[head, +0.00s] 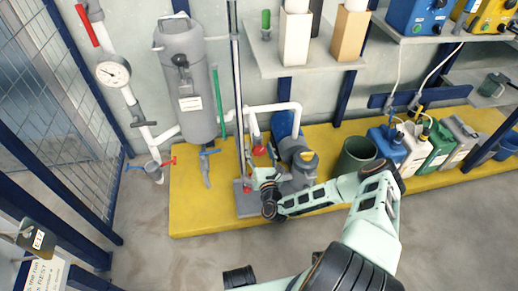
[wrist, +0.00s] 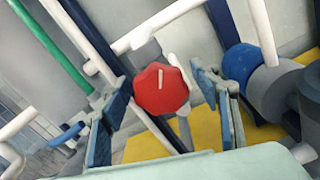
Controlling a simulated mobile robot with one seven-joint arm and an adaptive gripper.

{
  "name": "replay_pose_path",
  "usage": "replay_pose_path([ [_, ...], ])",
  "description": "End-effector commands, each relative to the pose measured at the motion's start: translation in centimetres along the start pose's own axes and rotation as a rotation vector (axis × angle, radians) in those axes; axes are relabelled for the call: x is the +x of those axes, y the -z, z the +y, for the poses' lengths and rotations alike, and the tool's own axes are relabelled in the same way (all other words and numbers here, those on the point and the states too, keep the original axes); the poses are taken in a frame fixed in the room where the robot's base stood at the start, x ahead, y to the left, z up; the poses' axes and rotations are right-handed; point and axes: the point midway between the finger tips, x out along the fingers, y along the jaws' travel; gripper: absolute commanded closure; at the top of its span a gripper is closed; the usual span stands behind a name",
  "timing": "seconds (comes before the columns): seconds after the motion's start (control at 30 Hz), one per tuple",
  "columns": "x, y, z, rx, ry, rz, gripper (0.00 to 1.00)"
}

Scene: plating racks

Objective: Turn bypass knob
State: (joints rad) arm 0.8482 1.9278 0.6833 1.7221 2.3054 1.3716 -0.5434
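The likely bypass knob is a red faceted knob (wrist: 161,88) with a pale pointer line, near the middle of the wrist view. In the head view a small red knob (head: 259,150) shows on the piping just beyond my gripper. My gripper (wrist: 160,90) is open, with one finger to the left of the knob and one to the right. Gaps show between the fingers and the knob, so it is not gripped. In the head view my gripper (head: 262,174) is small and partly merges with the pump area behind it.
A grey pump with a blue motor (head: 283,123) stands right of the knob. A grey tank (head: 187,80) and a green pipe (head: 217,100) are to the left. White pipes (head: 272,107) run close by. Several jugs (head: 412,145) stand on the yellow platform (head: 200,215).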

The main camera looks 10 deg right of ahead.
Motion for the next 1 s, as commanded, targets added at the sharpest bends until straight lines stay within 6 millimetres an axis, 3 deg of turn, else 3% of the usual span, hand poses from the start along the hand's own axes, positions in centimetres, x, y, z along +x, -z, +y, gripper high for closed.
replay_pose_path([
  [0.37, 0.0, -0.8, 0.2, 0.001, 0.0, -0.001, 0.42],
  [0.8, 0.0, -8.1, 2.3, -0.001, -0.001, -0.003, 0.42],
  [1.0, 0.0, -9.5, 2.8, 0.0, 0.0, 0.0, 0.42],
])
